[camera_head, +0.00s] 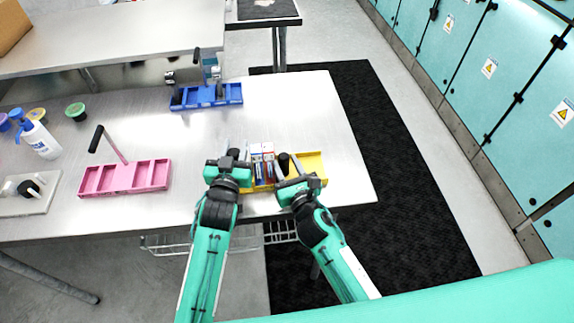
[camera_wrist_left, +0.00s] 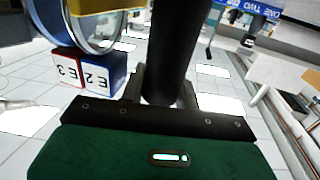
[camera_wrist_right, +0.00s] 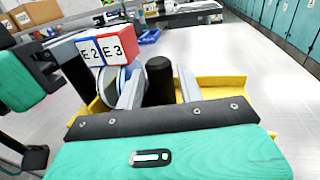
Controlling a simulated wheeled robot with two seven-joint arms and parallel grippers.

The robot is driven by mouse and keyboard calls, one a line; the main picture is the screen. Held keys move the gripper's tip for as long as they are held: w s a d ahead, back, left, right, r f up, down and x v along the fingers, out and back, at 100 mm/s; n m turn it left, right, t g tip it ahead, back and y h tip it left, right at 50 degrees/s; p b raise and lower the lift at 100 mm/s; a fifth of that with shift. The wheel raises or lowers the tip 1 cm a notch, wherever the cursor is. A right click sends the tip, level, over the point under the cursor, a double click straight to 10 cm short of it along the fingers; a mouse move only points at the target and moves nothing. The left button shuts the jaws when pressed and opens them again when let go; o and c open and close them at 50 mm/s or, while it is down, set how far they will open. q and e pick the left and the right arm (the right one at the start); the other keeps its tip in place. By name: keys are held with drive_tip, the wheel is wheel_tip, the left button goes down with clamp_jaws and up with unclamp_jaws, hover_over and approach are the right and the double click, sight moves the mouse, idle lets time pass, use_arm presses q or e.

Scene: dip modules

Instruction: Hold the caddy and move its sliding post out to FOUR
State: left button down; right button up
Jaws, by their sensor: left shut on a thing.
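The yellow caddy (camera_head: 312,163) sits near the table's front edge, between my two grippers. Red, white and blue blocks (camera_head: 262,152) stand at its left part; the right wrist view shows E2 and E3 on blocks (camera_wrist_right: 106,47). My left gripper (camera_head: 234,160) is at the caddy's left end, shut on a black upright grip (camera_wrist_left: 172,50). My right gripper (camera_head: 287,168) is at the caddy's middle, its fingers either side of a second black post (camera_wrist_right: 160,80), with a gap visible on the right. The FOUR mark cannot be made out.
A pink caddy (camera_head: 125,177) with a tilted black handle lies left, and a blue caddy (camera_head: 207,96) behind. A white bottle (camera_head: 38,138), small bowls (camera_head: 75,110) and a board (camera_head: 27,200) are far left. The table right of the yellow caddy is clear.

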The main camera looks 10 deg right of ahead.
clamp_jaws()
drive_tip(key=shift+d, duration=2.6)
unclamp_jaws()
drive_tip(key=v, duration=1.2)
